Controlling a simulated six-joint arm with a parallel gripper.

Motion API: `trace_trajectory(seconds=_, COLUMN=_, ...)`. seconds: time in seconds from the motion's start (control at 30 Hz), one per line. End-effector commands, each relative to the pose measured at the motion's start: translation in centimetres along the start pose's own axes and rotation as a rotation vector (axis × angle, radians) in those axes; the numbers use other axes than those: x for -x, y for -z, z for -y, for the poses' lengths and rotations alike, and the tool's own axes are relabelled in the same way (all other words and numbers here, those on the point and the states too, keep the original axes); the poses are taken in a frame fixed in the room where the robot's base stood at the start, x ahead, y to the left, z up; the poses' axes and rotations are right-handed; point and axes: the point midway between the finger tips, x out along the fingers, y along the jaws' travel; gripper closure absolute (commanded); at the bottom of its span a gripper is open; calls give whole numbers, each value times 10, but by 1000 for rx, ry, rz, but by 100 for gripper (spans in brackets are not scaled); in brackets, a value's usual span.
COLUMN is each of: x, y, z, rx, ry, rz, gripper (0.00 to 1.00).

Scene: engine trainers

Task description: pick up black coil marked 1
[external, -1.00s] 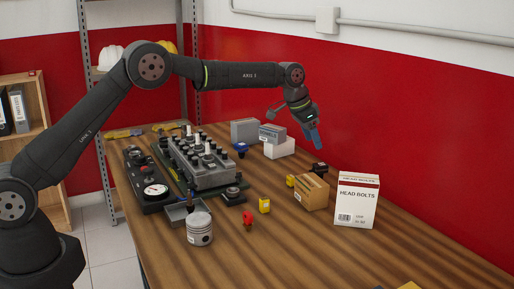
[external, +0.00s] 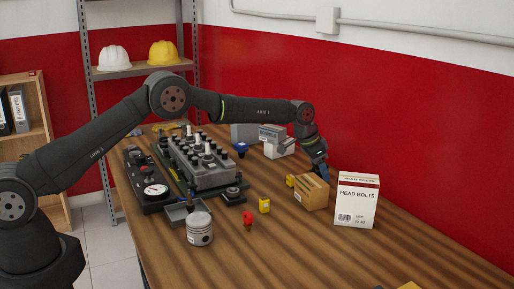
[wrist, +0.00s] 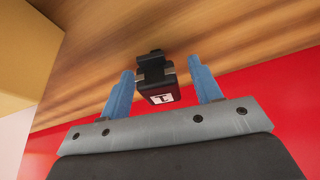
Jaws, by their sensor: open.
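The black coil (wrist: 153,75) stands on the wooden table in the wrist view, with a white label marked 1 on the side facing the camera. My gripper (wrist: 163,83) is open, with one blue finger on each side of the coil. The fingertips reach about level with the coil, and a gap shows on both sides. In the external view my gripper (external: 321,172) is low over the table behind the cardboard box, and the coil is hidden there.
The cardboard box (external: 311,192) and the white head bolts box (external: 357,202) stand close in front of my gripper. Grey and white boxes (external: 280,149) stand behind. The red wall is close on the right.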

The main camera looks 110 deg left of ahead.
Motion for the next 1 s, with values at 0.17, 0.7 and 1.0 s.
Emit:
trace_trajectory(seconds=0.17, x=0, y=0, z=0, rx=0, ry=0, rz=-1, gripper=42)
trace_trajectory(seconds=0.7, x=2, y=1, z=0, rx=0, ry=0, rz=-2, gripper=94)
trace_trajectory(seconds=1.0, x=30, y=13, z=0, rx=-2, ry=0, rz=-4, gripper=94)
